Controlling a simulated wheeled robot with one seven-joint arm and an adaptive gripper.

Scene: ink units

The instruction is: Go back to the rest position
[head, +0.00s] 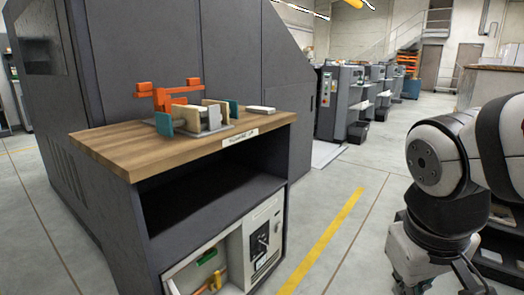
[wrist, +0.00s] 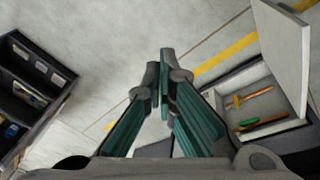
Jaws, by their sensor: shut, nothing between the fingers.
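My gripper (wrist: 160,72) shows in the wrist view with its two teal-sided fingers together and nothing between them. It hangs over the grey floor, clear of any object. In the head view my white and black arm (head: 440,165) is folded at the right edge, apart from the wooden-topped bench (head: 115,147). The fingers cannot be made out clearly in the head view.
An orange fixture (head: 168,95) with upright plates and a flat pale block (head: 261,110) are on the bench. Below is an open white-framed compartment (wrist: 240,82) holding tools. A dark shelf unit (wrist: 30,85) is at left in the wrist view. Floor lies between.

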